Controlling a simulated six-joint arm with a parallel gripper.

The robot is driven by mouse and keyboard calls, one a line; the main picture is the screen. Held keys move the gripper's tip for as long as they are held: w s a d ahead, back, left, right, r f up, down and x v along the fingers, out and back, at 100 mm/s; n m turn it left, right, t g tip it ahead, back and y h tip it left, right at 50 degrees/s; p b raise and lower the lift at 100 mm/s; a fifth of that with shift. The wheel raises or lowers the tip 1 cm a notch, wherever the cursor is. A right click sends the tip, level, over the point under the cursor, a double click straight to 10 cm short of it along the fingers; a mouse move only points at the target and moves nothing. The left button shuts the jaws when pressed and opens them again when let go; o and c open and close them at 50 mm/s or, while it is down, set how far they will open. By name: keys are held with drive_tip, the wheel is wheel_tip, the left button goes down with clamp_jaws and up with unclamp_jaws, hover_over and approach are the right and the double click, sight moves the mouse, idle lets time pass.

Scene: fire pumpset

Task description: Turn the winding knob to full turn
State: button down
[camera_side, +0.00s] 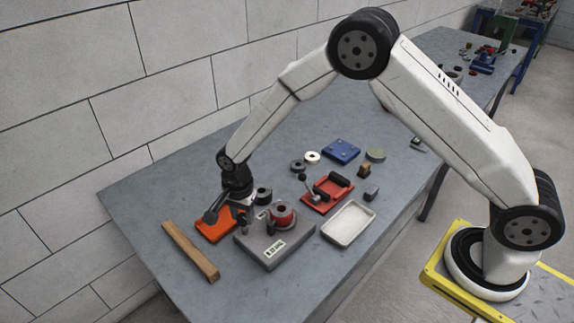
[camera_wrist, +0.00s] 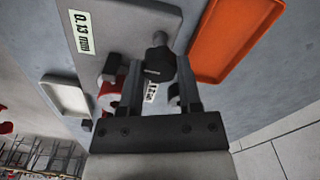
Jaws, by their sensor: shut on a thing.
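The winder is a grey box base (camera_side: 262,258) with a white label; its label reads "0.13 mm" in the wrist view. A red spool (camera_side: 284,215) stands on top of it and also shows at the left of the wrist view (camera_wrist: 108,92). My gripper (camera_side: 242,207) is lowered over the left back side of the winder. In the wrist view, my gripper's two fingers (camera_wrist: 158,78) stand either side of the dark winding knob (camera_wrist: 158,64), and the jaws are shut on it. The fingers partly hide the crank and the exact contact.
An orange tray (camera_side: 215,226) lies close at left, with a wooden bar (camera_side: 190,250) in front of it. A white tray (camera_side: 348,223), a red hand-cranked device (camera_side: 327,193) and a blue block (camera_side: 341,151) lie to the right.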

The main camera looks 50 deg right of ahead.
sight(243, 217)
drive_tip(key=shift+c, duration=1.4)
unclamp_jaws()
drive_tip(key=shift+r, duration=0.1)
drive_tip(key=shift+r, duration=3.85)
drive_tip(key=shift+s+d+r, duration=0.2)
drive_tip(key=shift+d, duration=0.15)
drive_tip(key=s+d+r+n+t, duration=0.1)
drive_tip(key=s+d+r+n, duration=0.1)
drive_tip(key=s+d+n, duration=0.4)
drive_tip(key=s+d+r+n+t, duration=0.1)
drive_tip(key=s+d+r+n, duration=0.1)
drive_tip(key=s+d+n, duration=0.5)
drive_tip(key=s, duration=0.5)
drive_tip(key=shift+s+d+r+n+t, duration=0.2)
drive_tip(key=shift+d+r+n+t, duration=0.1)
